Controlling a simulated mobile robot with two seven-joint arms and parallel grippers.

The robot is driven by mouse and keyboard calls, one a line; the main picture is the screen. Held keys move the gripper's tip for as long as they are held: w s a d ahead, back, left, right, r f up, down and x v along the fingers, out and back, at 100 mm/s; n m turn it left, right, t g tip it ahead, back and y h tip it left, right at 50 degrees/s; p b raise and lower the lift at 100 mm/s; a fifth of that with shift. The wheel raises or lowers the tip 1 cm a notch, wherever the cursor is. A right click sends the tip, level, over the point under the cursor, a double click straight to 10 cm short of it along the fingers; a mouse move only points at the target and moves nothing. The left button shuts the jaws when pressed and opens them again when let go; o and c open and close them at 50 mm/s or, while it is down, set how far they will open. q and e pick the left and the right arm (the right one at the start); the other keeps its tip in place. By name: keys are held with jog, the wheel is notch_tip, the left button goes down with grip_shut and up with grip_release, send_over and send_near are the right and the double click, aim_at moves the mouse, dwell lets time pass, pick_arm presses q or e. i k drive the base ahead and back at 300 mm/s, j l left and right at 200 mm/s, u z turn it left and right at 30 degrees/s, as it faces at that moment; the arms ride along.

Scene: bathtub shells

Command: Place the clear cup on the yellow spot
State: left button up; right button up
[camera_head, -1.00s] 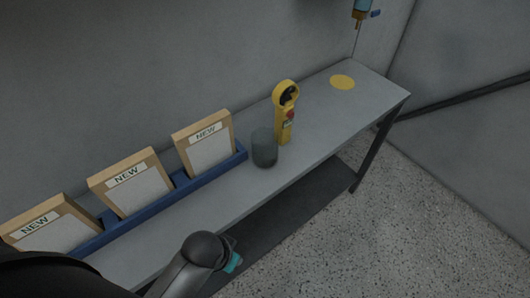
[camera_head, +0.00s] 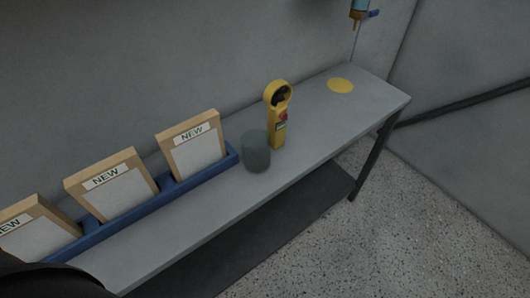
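The clear cup (camera_head: 256,153) stands upright on the grey table, just right of the blue rack. It looks dark and see-through, and nothing holds it. The yellow spot (camera_head: 341,85) is a flat disc near the table's far right end, with nothing on it. Neither of my grippers shows in the head view; a dark part of my own body fills the lower left corner.
A yellow handheld device (camera_head: 277,117) with a red button stands right behind the cup. A blue rack (camera_head: 151,207) holds frames marked NEW at left. The grey table (camera_head: 315,128) is clear between device and spot. A blue-handled dispenser (camera_head: 360,13) hangs above the far end.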

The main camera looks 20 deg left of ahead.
aim_at(383, 110)
jog(key=i+l+u, duration=0.1)
jog(key=l, duration=0.25)
jog(key=i+l+u, duration=0.15)
jog(key=i+l, duration=0.15)
jog(key=i+l+u, duration=0.1)
jog(key=l, duration=0.4)
jog(key=i, duration=0.05)
